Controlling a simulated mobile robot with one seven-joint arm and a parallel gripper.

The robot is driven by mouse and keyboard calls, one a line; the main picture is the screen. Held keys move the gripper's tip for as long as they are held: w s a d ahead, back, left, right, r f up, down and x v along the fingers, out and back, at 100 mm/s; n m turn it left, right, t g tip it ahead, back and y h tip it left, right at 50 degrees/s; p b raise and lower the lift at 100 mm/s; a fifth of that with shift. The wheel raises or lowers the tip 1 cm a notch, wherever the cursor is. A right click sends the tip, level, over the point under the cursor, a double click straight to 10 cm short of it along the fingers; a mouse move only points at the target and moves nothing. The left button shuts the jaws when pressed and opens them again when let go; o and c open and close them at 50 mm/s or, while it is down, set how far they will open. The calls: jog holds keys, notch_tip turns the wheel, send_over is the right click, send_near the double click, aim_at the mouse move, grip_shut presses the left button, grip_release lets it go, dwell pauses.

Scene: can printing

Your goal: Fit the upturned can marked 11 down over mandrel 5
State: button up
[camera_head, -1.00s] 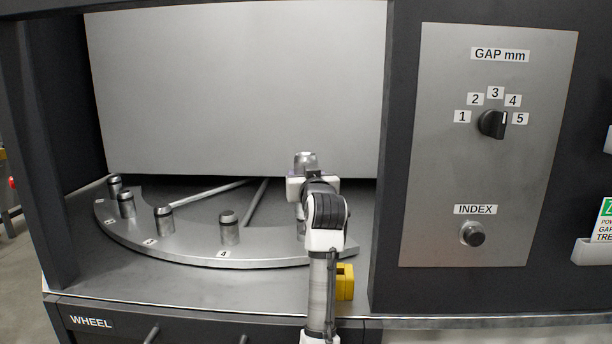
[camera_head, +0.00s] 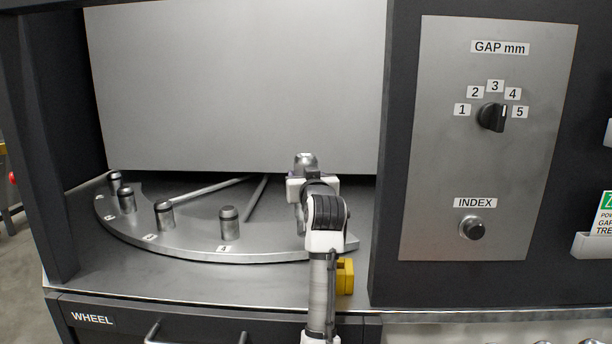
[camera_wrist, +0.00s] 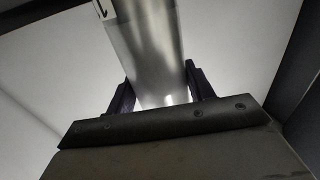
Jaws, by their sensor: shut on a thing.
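My gripper (camera_wrist: 162,98) is shut on a shiny silver can (camera_wrist: 148,50), which stands between the two dark fingers in the wrist view. In the head view the can's domed silver top (camera_head: 305,160) shows just above my gripper, at the right end of the wheel. The mark on the can cannot be read. Mandrel 5 cannot be told apart behind my arm, so I cannot tell whether the can is over it or above it. Mandrel 4 (camera_head: 228,222) stands bare and upright to the left of my gripper.
The curved wheel plate (camera_head: 190,250) carries several more mandrels (camera_head: 164,215) to the left. A large grey panel (camera_head: 240,85) hangs close behind. A dark post and the control panel with the GAP knob (camera_head: 492,117) and INDEX button (camera_head: 472,228) stand to the right.

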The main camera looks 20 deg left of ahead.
jog(key=shift+w+r+p, duration=0.2)
jog(key=shift+r+p, duration=0.2)
jog(key=shift+r, duration=0.15)
jog(key=shift+r+p, duration=0.45)
jog(key=shift+r, duration=0.3)
jog(key=shift+p, duration=0.35)
dwell(0.9)
jog(key=shift+s+f+b, duration=0.2)
jog(key=shift+f+b, duration=1)
jog(key=shift+f, duration=0.75)
jog(key=o, duration=1)
jog(key=shift+f, duration=0.1)
jog(key=shift+s+d+f, duration=0.1)
jog(key=shift+d, duration=0.05)
